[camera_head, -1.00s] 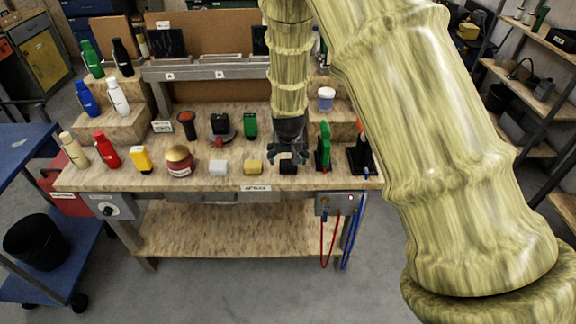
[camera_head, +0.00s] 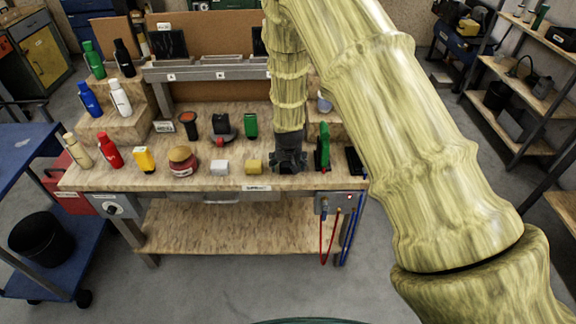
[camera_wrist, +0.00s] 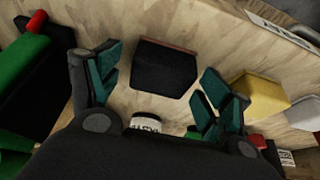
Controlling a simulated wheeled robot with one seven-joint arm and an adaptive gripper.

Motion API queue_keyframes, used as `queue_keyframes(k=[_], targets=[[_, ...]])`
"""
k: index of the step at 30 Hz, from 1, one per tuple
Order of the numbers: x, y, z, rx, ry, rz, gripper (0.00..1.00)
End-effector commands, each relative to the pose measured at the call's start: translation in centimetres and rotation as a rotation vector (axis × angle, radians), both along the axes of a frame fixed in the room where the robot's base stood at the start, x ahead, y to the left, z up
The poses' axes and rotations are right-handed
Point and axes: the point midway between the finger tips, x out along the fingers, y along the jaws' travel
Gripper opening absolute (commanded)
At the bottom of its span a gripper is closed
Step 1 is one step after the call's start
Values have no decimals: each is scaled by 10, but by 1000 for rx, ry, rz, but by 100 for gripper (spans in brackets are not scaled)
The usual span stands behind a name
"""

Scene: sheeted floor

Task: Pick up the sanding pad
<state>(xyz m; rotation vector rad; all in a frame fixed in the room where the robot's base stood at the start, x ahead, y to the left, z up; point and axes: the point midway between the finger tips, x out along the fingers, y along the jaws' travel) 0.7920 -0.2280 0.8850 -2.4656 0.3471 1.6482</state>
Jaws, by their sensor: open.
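A dark block with a thin reddish edge, which looks like the sanding pad (camera_wrist: 165,68), lies on the wooden bench top in the wrist view. It sits between and just beyond the fingertips of my gripper (camera_wrist: 160,64), with bare wood visible between it and the teal finger pads. The fingers are spread and hold nothing. In the head view my gripper (camera_head: 289,163) points down over the bench's front edge and hides the block.
A yellow block (camera_head: 254,167) and a white block (camera_head: 219,168) lie left of my gripper. A green tool in a dark stand (camera_head: 323,148) is close on the right. Bottles and jars fill the bench's left side.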

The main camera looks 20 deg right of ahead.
Motion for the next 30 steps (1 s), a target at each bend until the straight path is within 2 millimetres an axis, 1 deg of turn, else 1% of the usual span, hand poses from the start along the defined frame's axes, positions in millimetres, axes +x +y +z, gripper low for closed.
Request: queue_keyframes(k=[6, 7, 11, 12, 15, 25, 30], targets=[[0, 0, -1, 0, 0, 0, 79], [0, 0, -1, 0, 0, 0, 77], [0, 0, -1, 0, 0, 0, 53], [0, 0, -1, 0, 0, 0, 46], [0, 0, -1, 0, 0, 0, 30], [0, 0, 0, 0, 0, 0, 29], [0, 0, 8, -1, -2, 0, 29]])
